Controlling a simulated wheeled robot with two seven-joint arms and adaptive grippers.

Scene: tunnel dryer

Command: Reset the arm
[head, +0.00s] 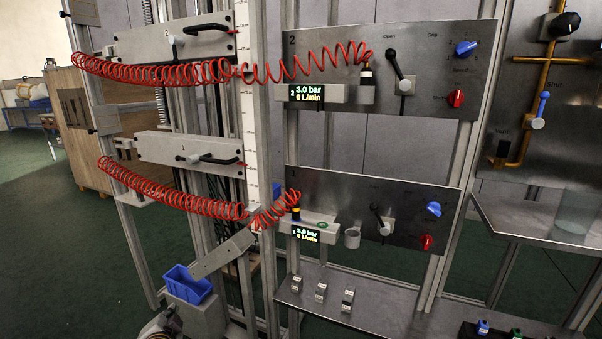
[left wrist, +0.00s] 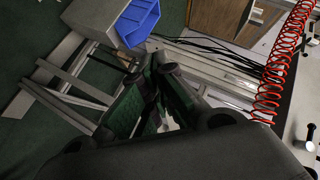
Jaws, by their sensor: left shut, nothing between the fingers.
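My left gripper (left wrist: 150,76) shows in the left wrist view, its dark fingers converging at the tips. It is shut with nothing between the fingers. A blue bin (left wrist: 138,20) lies beyond the fingertips in that view, apart from them. The head view shows the same blue bin (head: 187,284) on a grey stand at the lower left. In the head view, only a small rounded part at the bottom edge near the bin may belong to my left arm; the fingers cannot be made out there. My right gripper is in neither view.
Two steel panels (head: 436,70) (head: 405,200) carry levers and knobs. Red coiled hoses (head: 150,72) (head: 165,198) hang across the frame. A steel shelf (head: 390,305) holds small blocks. A wooden cabinet (head: 85,135) stands at left. Green floor (head: 60,270) is open at lower left.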

